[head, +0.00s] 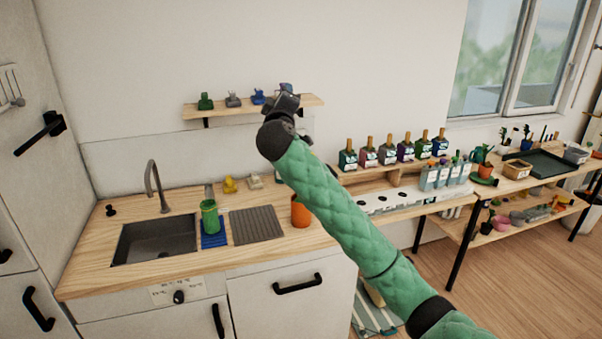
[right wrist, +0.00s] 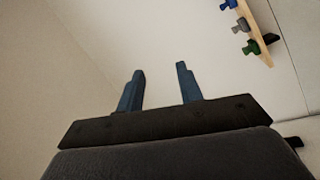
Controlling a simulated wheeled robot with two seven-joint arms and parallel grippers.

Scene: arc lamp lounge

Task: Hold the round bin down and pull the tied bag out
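I cannot make out a round bin or a tied bag in either view. My right arm, in a green quilted sleeve, rises from the lower right in the head view. My right gripper (head: 284,102) is raised in front of the wall shelf. In the right wrist view my right gripper (right wrist: 160,70) has its two blue fingers apart with nothing between them, facing the plain wall. My left gripper is in neither view.
A counter (head: 90,268) holds a sink (head: 155,240), a green bottle (head: 209,217) and an orange pot (head: 301,213) partly behind my arm. A wall shelf (head: 225,109) carries small stamp-like items. Workbenches (head: 425,208) with several bottles stand right. Wooden floor (head: 545,270) is open at lower right.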

